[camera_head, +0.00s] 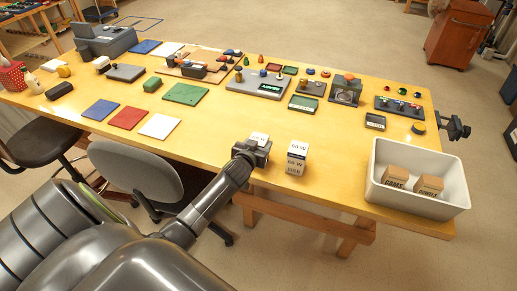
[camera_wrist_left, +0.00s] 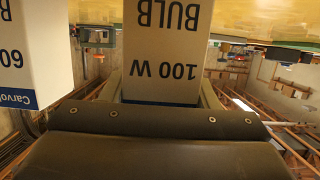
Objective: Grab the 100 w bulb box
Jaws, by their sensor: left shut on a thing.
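The 100 W bulb box (camera_wrist_left: 165,55) fills the middle of the left wrist view, its white face lettered "BULB" and "100 W" upside down, with a blue band. My left gripper (camera_head: 256,149) is shut on it near the table's front edge. In the head view only the box's pale top (camera_head: 260,138) shows; the gripper hides the rest. A 60 W bulb box (camera_head: 297,158) stands upright just to the right, apart from the gripper. It also shows in the left wrist view (camera_wrist_left: 28,55) at the left.
A white bin (camera_head: 418,203) with two small brown boxes stands at the table's right end. Mats and small devices fill the table's back half. Bare yellow tabletop (camera_head: 225,125) lies behind the gripper. A grey chair (camera_head: 140,168) stands against the front edge.

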